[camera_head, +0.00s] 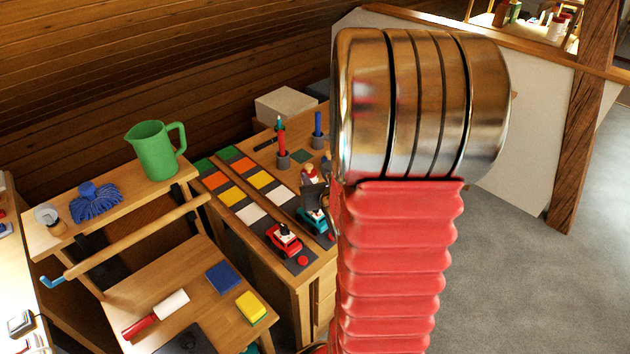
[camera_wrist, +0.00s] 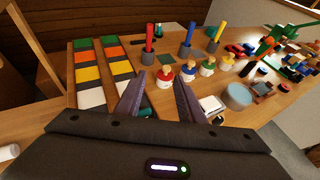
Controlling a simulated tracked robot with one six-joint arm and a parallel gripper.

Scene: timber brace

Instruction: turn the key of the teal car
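The teal car (camera_head: 314,221) stands on the dark lane at the right of the board, partly hidden by my arm and gripper. In the wrist view a bit of teal (camera_wrist: 153,112) shows low between the fingers; the rest of the car is hidden by my gripper's body. I cannot make out the key in either view. My gripper (camera_wrist: 160,84) is open, its two dark fingers apart with nothing seen held between them. In the head view its dark end shows just above the teal car; I cannot tell whether they touch.
A red car (camera_head: 284,240) stands left of the teal one, at the near end of another lane. Several peg figures (camera_wrist: 189,70) stand beyond my fingers. Pens in dark cups (camera_wrist: 187,42) stand behind. A green jug (camera_head: 156,150) is on the trolley at left.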

